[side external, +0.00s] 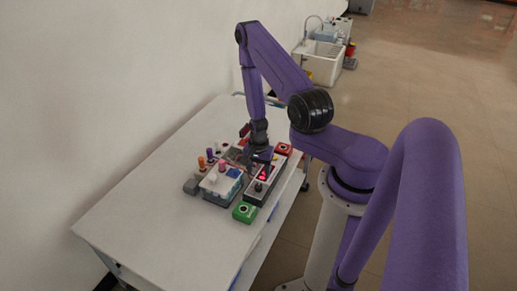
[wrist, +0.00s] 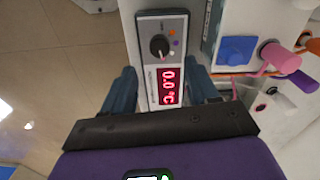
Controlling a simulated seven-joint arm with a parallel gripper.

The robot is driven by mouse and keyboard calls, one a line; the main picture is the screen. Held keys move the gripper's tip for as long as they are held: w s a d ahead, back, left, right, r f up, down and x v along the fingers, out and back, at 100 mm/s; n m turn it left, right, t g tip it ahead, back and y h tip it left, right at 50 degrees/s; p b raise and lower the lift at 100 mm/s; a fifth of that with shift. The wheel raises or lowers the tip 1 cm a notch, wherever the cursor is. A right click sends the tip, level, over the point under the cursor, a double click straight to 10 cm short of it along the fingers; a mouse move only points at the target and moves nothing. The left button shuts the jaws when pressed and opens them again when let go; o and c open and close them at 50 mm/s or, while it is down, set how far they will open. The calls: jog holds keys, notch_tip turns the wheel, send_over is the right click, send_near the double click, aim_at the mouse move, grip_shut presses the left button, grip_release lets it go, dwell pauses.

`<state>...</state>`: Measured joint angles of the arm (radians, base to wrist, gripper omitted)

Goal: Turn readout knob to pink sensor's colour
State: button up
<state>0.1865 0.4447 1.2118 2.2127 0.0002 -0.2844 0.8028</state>
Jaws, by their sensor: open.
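The readout box (wrist: 150,78) is grey, with a black round knob (wrist: 160,47) and a red lit display (wrist: 168,87) reading 0.0 °C. Small coloured marks, orange and purple among them, sit beside the knob; its exact pointing is too small to tell. In the side view the box (side external: 252,198) lies below my gripper (side external: 259,158). The pink sensor (wrist: 279,55) is a plug with a pink cable, right of the box; it also shows in the side view (side external: 222,164). In the wrist view my gripper (wrist: 164,76) is open, its fingers either side of the box, apart from the knob.
A white unit with a blue block (wrist: 236,49) stands right of the readout box. Orange (side external: 202,162) and purple (side external: 210,152) plugs stand behind it. The white table's (side external: 150,225) near left is clear.

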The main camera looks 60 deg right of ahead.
notch_tip(320, 180, up, 10)
jog(key=shift+r, duration=0.25)
dwell(0.4)
jog(key=w+a+r+n, duration=0.3)
jog(key=a+r+n, duration=1)
jog(key=a+n, duration=0.1)
jog(key=s+a+r+n, duration=0.3)
jog(key=s+r+n, duration=0.2)
jog(key=s+n, duration=0.2)
jog(key=s+a+r+n, duration=0.4)
jog(key=s+n, duration=0.4)
jog(key=s, duration=0.3)
jog(key=shift+s+a+r, duration=0.25)
jog(key=shift+s+r, duration=0.05)
jog(key=shift+r, duration=0.35)
dwell(3.0)
